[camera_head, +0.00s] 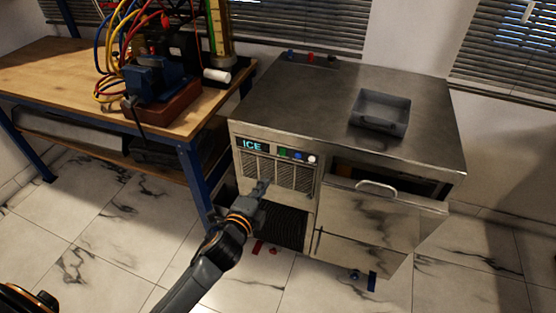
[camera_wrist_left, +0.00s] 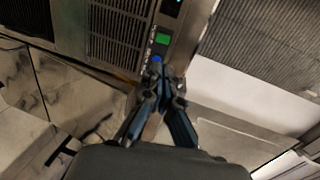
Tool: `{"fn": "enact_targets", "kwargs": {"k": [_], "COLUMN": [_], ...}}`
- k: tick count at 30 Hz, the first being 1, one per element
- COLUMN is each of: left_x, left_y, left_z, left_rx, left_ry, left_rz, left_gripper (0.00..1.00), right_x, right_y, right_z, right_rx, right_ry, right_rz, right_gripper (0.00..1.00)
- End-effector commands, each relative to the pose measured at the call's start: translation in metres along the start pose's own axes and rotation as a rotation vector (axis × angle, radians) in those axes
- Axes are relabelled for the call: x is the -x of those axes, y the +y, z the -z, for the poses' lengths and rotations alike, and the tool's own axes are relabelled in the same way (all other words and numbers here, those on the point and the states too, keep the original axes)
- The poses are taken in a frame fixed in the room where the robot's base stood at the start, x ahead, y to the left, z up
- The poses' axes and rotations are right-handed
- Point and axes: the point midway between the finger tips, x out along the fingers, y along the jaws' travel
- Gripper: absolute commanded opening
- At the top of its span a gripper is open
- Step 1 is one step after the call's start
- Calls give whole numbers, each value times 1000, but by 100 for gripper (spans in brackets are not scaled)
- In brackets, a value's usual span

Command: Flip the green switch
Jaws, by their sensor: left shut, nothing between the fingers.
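The green switch (camera_head: 282,152) is on the upper front panel of the steel ice machine (camera_head: 350,75), just right of the lit ICE display (camera_head: 252,145). A blue switch (camera_head: 298,155) and a white one (camera_head: 312,159) sit to its right. In the left wrist view the green switch (camera_wrist_left: 163,38) shows just beyond my fingertips, with the blue switch (camera_wrist_left: 157,59) nearer to them. My left gripper (camera_head: 262,185) is shut and empty, in front of the vent grille below the switches. It also shows in the left wrist view (camera_wrist_left: 160,72). I cannot tell whether it touches the panel. My right gripper is out of view.
The machine's drawer (camera_head: 380,215) stands partly open at right. A grey tray (camera_head: 381,110) lies on the top. A wooden workbench (camera_head: 50,68) with hoses and a pump (camera_head: 155,85) stands close at left. The marble floor in front looks mostly clear.

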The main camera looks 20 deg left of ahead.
Motion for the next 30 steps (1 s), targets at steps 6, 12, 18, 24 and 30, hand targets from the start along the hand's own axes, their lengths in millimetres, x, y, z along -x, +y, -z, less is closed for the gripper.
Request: {"fn": "enact_targets", "kwargs": {"k": [6,12,18,24,30], "left_x": [0,-9,-44,-88,-122], "left_y": [0,0,0,0,0], "left_z": [0,0,0,0,0], "left_rx": [1,2,3,3,4], "left_ry": [0,0,0,0,0], "left_rz": [0,0,1,0,-1], "left_gripper": [0,0,0,0,0], "right_x": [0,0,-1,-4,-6], "right_y": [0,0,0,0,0], "right_z": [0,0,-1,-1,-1], "right_rx": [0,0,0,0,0], "right_ry": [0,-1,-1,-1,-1], "right_rz": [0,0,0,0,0], "right_gripper": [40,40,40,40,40]}}
